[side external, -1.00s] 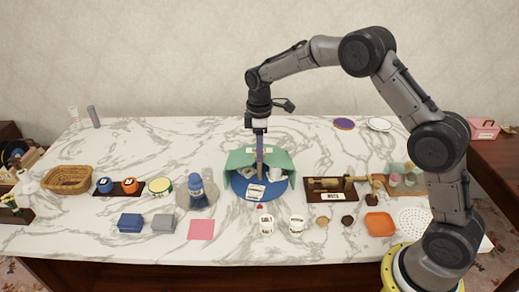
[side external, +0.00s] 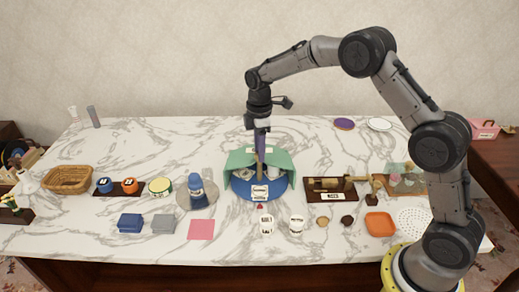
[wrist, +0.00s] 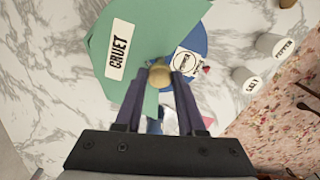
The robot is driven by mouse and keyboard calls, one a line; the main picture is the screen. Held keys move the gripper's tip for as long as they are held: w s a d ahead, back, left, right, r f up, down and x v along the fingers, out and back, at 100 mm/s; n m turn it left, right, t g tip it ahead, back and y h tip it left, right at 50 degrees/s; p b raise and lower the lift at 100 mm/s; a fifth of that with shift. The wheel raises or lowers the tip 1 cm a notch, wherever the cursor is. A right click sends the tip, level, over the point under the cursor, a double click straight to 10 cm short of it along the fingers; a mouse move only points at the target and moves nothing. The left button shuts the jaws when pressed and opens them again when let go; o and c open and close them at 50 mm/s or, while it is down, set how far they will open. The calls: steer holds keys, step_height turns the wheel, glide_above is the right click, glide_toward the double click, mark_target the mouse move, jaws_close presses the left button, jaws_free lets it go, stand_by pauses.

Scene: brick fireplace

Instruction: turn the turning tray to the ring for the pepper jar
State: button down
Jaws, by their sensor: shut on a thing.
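The blue turning tray (side external: 242,190) sits mid-table, partly under a green cover (side external: 279,160). My gripper (side external: 261,154) comes down from above, shut on the tawny centre knob; in the wrist view the fingers (wrist: 158,82) flank this knob (wrist: 160,72). A white card with a ring (side external: 260,192) lies on the tray's open front part, facing a small red marker (side external: 259,206) on the table. In the wrist view the card's small lettering seems to read pepper. The white pepper jar (wrist: 271,44) and salt jar (wrist: 243,76) stand on the table, off the tray.
The cover carries a CRUET label (wrist: 118,49). A blue bottle (side external: 196,188) stands left of the tray, and a dark board with brass parts (side external: 331,188) lies right. A pink square (side external: 201,229) and an orange dish (side external: 379,223) lie in front. The table behind the tray is mostly clear.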

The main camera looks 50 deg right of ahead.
steer(key=shift+r, duration=0.1)
steer(key=c, duration=0.5)
jaws_free()
step_height(320, 180, up, 14)
stand_by(0.4)
